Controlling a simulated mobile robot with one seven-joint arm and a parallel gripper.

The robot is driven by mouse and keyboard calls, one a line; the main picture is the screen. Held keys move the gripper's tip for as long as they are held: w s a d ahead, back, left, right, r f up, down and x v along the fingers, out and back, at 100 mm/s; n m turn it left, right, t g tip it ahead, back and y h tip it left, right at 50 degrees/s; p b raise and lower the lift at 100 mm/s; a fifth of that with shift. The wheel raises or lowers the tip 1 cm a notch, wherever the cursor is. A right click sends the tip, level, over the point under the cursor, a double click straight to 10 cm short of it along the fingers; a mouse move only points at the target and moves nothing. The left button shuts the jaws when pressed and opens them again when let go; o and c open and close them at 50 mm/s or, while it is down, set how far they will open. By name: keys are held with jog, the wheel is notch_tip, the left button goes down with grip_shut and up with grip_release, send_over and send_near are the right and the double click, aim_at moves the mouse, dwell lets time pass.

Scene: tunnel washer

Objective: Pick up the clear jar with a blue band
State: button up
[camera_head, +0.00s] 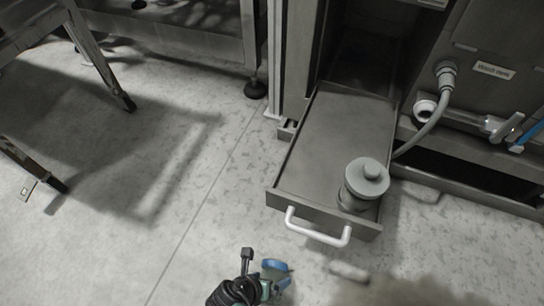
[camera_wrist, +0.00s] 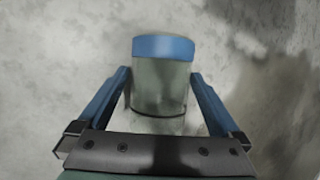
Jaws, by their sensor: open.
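The clear jar with a blue band (camera_wrist: 161,88) is in the upper middle of the wrist view, with the pale floor behind it. Its wide blue band is at the end farther from my palm, and its clear body is nearer. My gripper (camera_wrist: 160,75) is open, with one blue finger on each side of the jar. A narrow gap shows beside each finger. In the head view my gripper (camera_head: 268,274) is at the bottom edge, in front of the drawer. Blue shows there too, but I cannot tell the jar from a finger.
An open metal drawer (camera_head: 330,135) with a white handle (camera_head: 317,229) juts out from the machine. A grey lidded container (camera_head: 364,182) stands in its front right corner. A hose (camera_head: 437,112) hangs at the right. The speckled floor (camera_head: 190,170) left of the drawer is clear.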

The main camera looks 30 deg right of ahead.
jog(key=shift+c, duration=0.3)
jog(key=c, duration=1.2)
jog(key=shift+c, duration=0.8)
